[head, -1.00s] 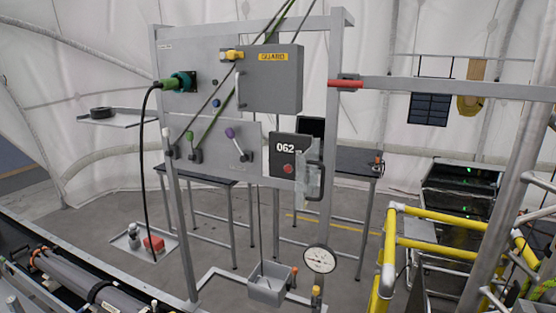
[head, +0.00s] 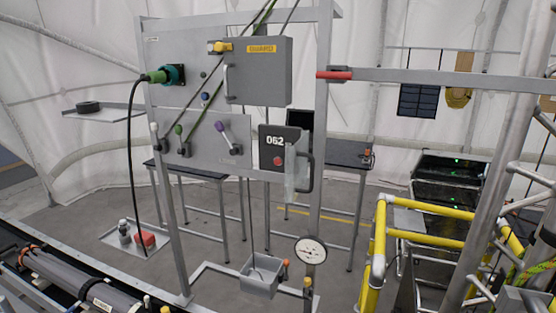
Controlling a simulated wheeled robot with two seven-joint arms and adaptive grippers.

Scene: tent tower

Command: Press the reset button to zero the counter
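A dark counter box (head: 285,149) is mounted on the right side of the grey metal frame, below the guard box. Its display (head: 276,140) reads 062. A round red button (head: 278,161) sits on its face under the digits. A clear flap or plate (head: 291,184) and a dark handle (head: 308,172) are at its lower right; the button itself shows uncovered. Neither of my grippers is seen in the head view.
A grey GUARD box (head: 258,72), a lever panel (head: 210,140) and a plugged cable (head: 137,120) share the frame. A red-tipped horizontal bar (head: 420,80) extends right. Yellow railings (head: 377,250) stand at right. A gauge (head: 310,251) and grey bin (head: 258,276) are low.

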